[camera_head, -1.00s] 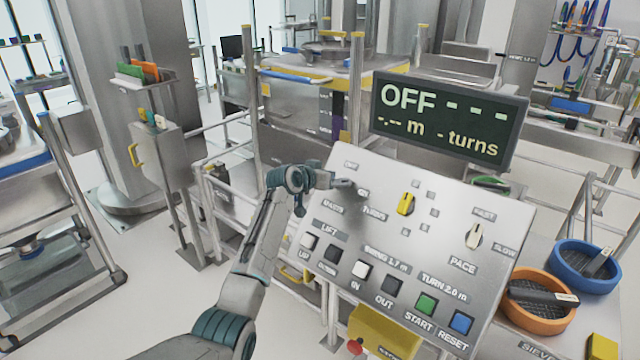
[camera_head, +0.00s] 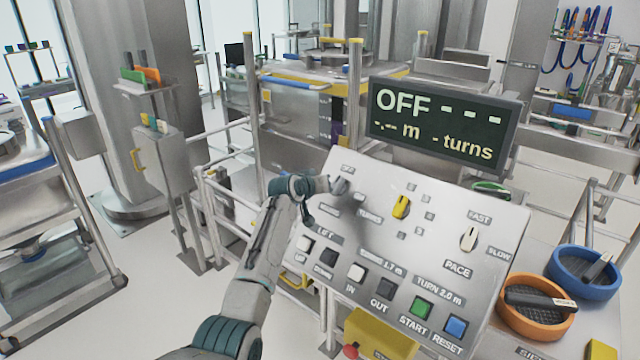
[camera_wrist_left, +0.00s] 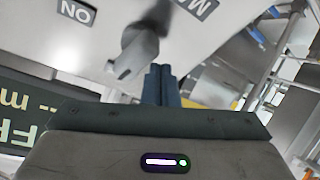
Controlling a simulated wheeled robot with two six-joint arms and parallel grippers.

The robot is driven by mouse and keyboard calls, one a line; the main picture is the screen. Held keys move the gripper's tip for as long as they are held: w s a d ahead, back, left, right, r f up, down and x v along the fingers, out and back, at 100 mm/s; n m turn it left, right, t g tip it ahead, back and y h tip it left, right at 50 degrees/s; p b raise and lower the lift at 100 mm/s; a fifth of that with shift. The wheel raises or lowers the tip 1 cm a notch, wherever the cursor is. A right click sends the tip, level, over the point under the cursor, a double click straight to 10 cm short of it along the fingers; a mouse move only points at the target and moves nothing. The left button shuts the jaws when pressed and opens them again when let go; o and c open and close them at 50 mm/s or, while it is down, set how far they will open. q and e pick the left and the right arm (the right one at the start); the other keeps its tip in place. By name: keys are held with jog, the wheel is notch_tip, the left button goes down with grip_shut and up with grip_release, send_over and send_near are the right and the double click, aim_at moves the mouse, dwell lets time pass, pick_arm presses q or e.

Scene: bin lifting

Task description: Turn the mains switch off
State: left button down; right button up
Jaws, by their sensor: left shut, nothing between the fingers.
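The mains switch is a grey knob (camera_wrist_left: 140,45) on the sloping control panel (camera_head: 455,205). The display (camera_head: 440,122) reads OFF with dashes. My left gripper (camera_head: 338,186) is shut and empty at the panel's upper left. Its fingertips (camera_wrist_left: 161,72) are right beside the knob; I cannot tell whether they touch it. My right gripper is not in view.
A yellow knob (camera_head: 401,207) and a white pace knob (camera_head: 469,238) are farther right on the panel. A row of push buttons, including green START (camera_head: 422,308), lies below. Orange (camera_head: 505,322) and blue bowls stand at the right. Rails are behind the panel.

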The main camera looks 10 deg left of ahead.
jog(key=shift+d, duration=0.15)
pick_arm(q)
jog(key=shift+w+r+p, duration=0.1)
jog(key=shift+r+p, duration=0.2)
jog(key=shift+r, duration=0.05)
jog(key=shift+r+p, duration=0.35)
jog(key=shift+r, duration=0.15)
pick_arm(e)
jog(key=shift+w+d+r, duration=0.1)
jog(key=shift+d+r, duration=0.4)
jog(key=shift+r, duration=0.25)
pick_arm(q)
jog(key=shift+a, duration=0.1)
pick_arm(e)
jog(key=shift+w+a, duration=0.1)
